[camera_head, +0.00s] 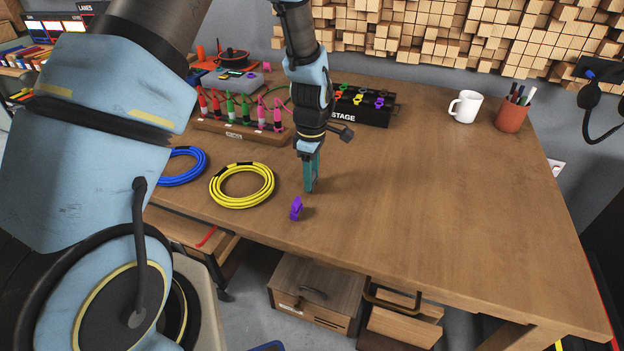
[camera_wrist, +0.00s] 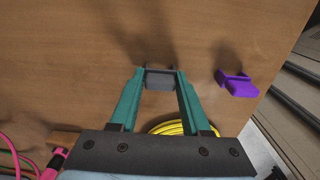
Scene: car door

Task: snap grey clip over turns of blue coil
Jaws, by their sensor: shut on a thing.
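My gripper (camera_head: 309,186) points down over the front part of the bench, right of the yellow coil. In the wrist view its teal fingers (camera_wrist: 160,75) are shut on the grey clip (camera_wrist: 160,80), held between the fingertips. In the head view the clip is hidden or too small to make out. The blue coil (camera_head: 188,178) lies on the bench at the left, partly hidden behind my arm, with a dark band on its far side. It does not show in the wrist view.
The yellow coil (camera_head: 241,203) lies between the blue coil and my gripper. A purple clip (camera_head: 296,208) stands near the bench's front edge. Behind are a wooden block of coloured plugs (camera_head: 245,135), the STAGE box (camera_head: 362,106), a mug (camera_head: 465,107) and a pen cup (camera_head: 511,117). The right bench is clear.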

